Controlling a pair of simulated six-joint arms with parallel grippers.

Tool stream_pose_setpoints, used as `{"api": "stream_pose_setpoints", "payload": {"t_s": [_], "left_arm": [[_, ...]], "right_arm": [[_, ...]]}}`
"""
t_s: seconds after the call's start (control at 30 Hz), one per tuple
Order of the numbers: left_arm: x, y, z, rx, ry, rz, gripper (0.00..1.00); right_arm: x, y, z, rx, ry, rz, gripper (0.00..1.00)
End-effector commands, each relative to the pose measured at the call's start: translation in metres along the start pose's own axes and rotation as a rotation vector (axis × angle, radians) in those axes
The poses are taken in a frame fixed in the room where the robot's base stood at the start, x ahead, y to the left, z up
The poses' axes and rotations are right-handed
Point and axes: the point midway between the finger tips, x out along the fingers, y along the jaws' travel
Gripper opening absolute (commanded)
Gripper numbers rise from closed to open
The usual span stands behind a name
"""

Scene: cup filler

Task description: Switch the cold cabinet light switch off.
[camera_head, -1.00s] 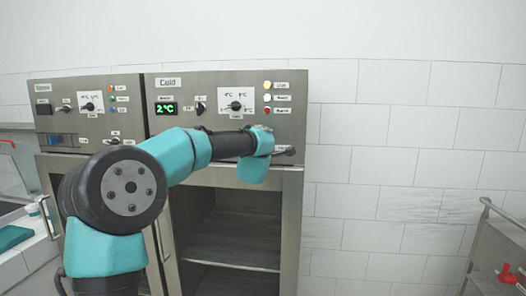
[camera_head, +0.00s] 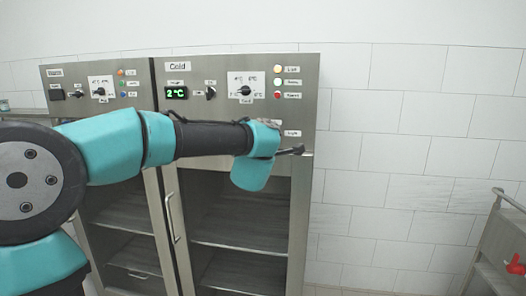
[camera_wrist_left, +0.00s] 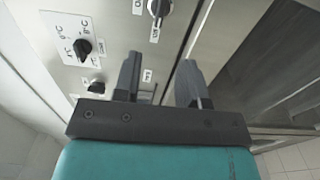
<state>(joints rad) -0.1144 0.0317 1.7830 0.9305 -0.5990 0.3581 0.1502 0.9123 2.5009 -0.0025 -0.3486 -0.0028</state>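The cold cabinet (camera_head: 300,215) has a steel control panel (camera_head: 225,65) with a green 2°C display (camera_head: 176,93) and a temperature dial (camera_head: 245,90). My left arm crosses in front of the panel's lower part. My left gripper (camera_head: 290,151) is near the panel's lower right corner, fingers pointing right. In the left wrist view the gripper (camera_wrist_left: 160,65) has its fingers apart, with nothing held between them. My right gripper is not in view.
The warm cabinet (camera_head: 95,75) stands directly to the left. The cold cabinet's shelved interior (camera_head: 240,225) shows below the panel. A metal cart (camera_head: 500,235) with a red item (camera_head: 515,265) is at the far right. The space before the tiled wall is free.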

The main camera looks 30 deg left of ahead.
Motion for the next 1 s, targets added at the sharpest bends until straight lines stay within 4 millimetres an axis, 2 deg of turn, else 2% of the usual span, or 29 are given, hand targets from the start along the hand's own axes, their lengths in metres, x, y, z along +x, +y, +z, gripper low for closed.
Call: {"api": "stream_pose_setpoints", "payload": {"t_s": [0.13,0.33,0.87,1.0], "left_arm": [[-0.027,0.001,0.000,0.000,-0.002,0.002,0.38],[-0.046,0.000,0.000,0.000,-0.001,0.000,0.38],[-0.049,0.000,0.000,0.001,0.000,0.000,0.38],[-0.045,-0.012,0.005,0.030,-0.011,-0.016,0.38]], "right_arm": [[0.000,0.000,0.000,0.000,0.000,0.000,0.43],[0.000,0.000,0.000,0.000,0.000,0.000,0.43],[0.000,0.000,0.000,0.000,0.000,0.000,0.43],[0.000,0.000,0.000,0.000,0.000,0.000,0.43]]}}
